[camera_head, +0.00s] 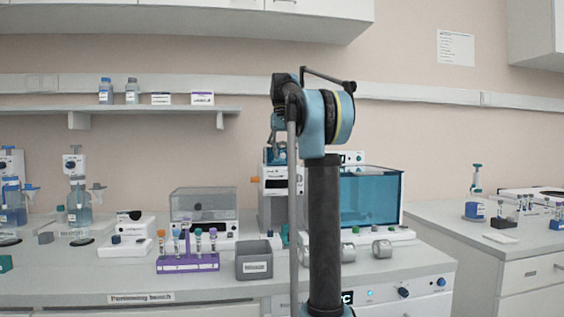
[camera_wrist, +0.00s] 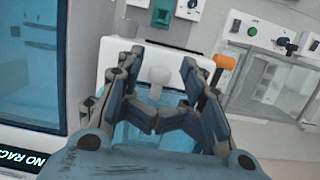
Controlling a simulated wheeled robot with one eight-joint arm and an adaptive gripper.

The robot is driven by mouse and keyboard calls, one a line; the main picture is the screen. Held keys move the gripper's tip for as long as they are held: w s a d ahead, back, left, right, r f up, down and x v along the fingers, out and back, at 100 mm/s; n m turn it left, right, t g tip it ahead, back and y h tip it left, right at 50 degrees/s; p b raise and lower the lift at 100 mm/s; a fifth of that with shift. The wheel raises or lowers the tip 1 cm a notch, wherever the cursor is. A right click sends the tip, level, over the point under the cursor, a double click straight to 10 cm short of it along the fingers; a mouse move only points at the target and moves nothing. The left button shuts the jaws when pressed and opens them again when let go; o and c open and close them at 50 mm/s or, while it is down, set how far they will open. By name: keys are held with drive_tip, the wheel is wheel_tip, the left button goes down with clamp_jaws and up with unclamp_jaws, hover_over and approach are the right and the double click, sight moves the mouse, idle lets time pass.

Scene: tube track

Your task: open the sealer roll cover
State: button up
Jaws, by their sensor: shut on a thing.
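The sealer is a white unit (camera_head: 274,187) with an orange knob (camera_head: 255,180) on its left side, partly hidden behind my arm. Its blue translucent roll cover (camera_head: 272,156) shows at the top of the unit. In the wrist view the blue cover (camera_wrist: 135,137) is under my fingers, and a pale knob-like handle (camera_wrist: 158,75) stands between them. My gripper (camera_wrist: 160,66) is shut on this handle, though the exact finger contact is hard to see. The orange knob (camera_wrist: 224,62) is just right of the fingers. In the head view my arm hides most of the grip.
A blue-windowed tank (camera_head: 370,197) stands close right of the sealer. A clear-lidded box (camera_head: 204,207) stands to the left. A purple tube rack (camera_head: 188,263) and a grey bin (camera_head: 254,261) are in front on the bench. A shelf (camera_head: 150,109) hangs at the upper left.

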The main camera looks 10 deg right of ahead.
drive_tip(key=shift+w, duration=0.1)
drive_tip(key=shift+c, duration=0.5)
drive_tip(key=shift+o, duration=0.2)
drive_tip(key=shift+w+r, duration=0.3)
drive_tip(key=shift+r, duration=0.45)
drive_tip(key=shift+w+r, duration=0.25)
drive_tip(key=shift+r, duration=0.45)
drive_tip(key=shift+c, duration=0.2)
drive_tip(key=shift+c, duration=0.8)
drive_tip(key=shift+r, duration=0.15)
drive_tip(key=shift+c, duration=0.5)
drive_tip(key=shift+w+r, duration=0.35)
drive_tip(key=shift+r, duration=0.3)
drive_tip(key=shift+w+r, duration=0.35)
drive_tip(key=shift+r, duration=0.25)
clamp_jaws()
drive_tip(key=shift+w+r, duration=1.1)
drive_tip(key=shift+r, duration=0.05)
